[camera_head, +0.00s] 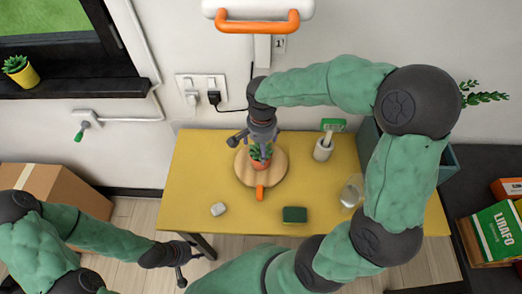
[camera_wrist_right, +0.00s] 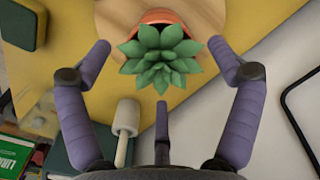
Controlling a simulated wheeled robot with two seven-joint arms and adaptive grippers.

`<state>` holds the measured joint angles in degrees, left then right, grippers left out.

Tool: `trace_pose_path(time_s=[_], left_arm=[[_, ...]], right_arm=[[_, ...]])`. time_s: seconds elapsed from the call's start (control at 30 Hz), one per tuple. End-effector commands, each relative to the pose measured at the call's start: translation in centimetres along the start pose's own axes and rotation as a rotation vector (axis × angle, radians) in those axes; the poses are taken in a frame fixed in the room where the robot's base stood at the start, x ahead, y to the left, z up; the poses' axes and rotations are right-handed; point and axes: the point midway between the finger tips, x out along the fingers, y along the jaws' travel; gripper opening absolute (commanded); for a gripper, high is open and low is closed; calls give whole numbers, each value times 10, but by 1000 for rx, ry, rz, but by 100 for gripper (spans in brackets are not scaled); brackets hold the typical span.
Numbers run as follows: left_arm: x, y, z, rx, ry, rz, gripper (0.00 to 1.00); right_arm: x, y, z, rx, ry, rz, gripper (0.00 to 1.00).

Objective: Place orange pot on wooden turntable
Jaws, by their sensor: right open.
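The orange pot (camera_head: 261,164) with a green succulent stands on the round wooden turntable (camera_head: 276,177), on the yellow table. The right wrist view shows the pot's rim (camera_wrist_right: 155,15) behind the succulent (camera_wrist_right: 160,58), with part of the turntable (camera_wrist_right: 105,18) around it. My right gripper (camera_head: 258,143) is over the plant. Its fingers (camera_wrist_right: 165,75) are spread apart on both sides of the succulent, with nothing held. My left gripper (camera_head: 195,266) is low in front of the table's left leg, its fingers spread and empty.
An orange piece (camera_head: 260,192) shows at the turntable's front edge. A white lump (camera_head: 219,209), a green sponge (camera_head: 294,215), a clear jar (camera_head: 352,191) and a pale holder (camera_head: 323,149) stand around it on the table (camera_head: 190,180). A cardboard box (camera_head: 60,190) is at left.

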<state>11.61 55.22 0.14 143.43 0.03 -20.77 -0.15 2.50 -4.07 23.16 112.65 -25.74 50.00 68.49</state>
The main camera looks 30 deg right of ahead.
Motion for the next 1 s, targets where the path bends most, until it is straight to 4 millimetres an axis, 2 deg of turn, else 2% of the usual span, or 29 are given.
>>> trace_pose_path(time_s=[0.03, 0.1, 0.3, 1.0], left_arm=[[-6, 2, 0, 0, 0, 0, 40], [-10, 3, 0, 0, 0, 0, 40], [-15, 5, 1, 0, 0, 0, 40], [-16, 6, 1, 0, 0, 0, 40]], right_arm=[[-13, -1, -1, 0, 3, -3, 91], [-24, -1, -1, -1, 3, -3, 91], [-44, 0, 0, -1, 1, -1, 91], [-47, 0, 0, 0, 1, 0, 91]])
